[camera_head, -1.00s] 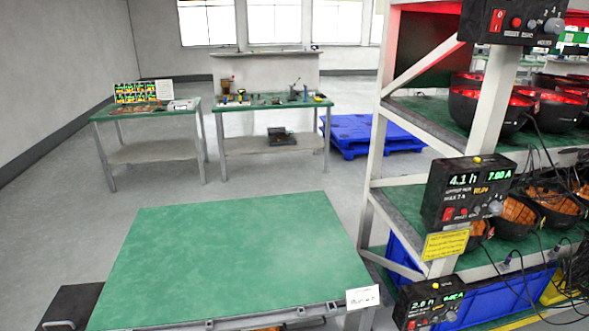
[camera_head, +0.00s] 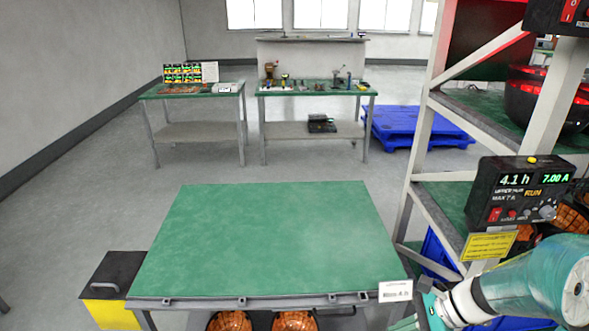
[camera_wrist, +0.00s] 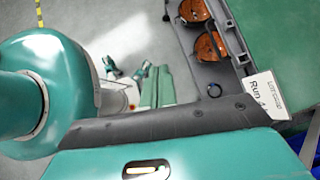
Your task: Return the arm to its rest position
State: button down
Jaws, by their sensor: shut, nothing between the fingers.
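Part of my arm (camera_head: 525,285), teal and white, shows at the lower right in the head view, beside the right front corner of a green-topped table (camera_head: 270,235). My gripper's fingers cannot be made out in either view. In the wrist view, large teal parts of my own body fill the left and bottom. The table's edge and green top (camera_wrist: 280,45) lie at the upper right there, with a white label card (camera_wrist: 264,96) reading "Run 4".
A tall rack (camera_head: 425,150) with lit control boxes (camera_head: 520,190) stands close at the right. Orange-brown round parts (camera_head: 295,320) sit under the table's front edge. A black-and-yellow box (camera_head: 110,285) is at its left. Two benches and a blue pallet (camera_head: 405,125) stand behind. The tabletop is bare.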

jog(key=s+a+r+n+t+h, duration=0.1)
jog(key=s+a+r+n+h, duration=0.2)
jog(key=r+n, duration=0.4)
jog(key=s+a+r+n+t+h, duration=0.2)
jog(key=s+a+r+n+h, duration=0.1)
jog(key=r+n, duration=0.5)
jog(key=s+n+h, duration=0.1)
jog(key=n+h, duration=0.1)
jog(key=n, duration=0.1)
jog(key=shift+s+a+r+t, duration=0.25)
jog(key=shift+a+t, duration=0.05)
jog(key=shift+a, duration=0.1)
jog(key=c, duration=2.1)
grip_release()
jog(key=shift+s+r+n, duration=0.15)
jog(key=shift+r+n, duration=0.15)
jog(key=shift+n, duration=0.2)
jog(key=o, duration=0.4)
jog(key=shift+r, duration=0.1)
jog(key=o, duration=0.7)
jog(key=c, duration=0.3)
jog(key=shift+d, duration=0.1)
jog(key=shift+c, duration=0.5)
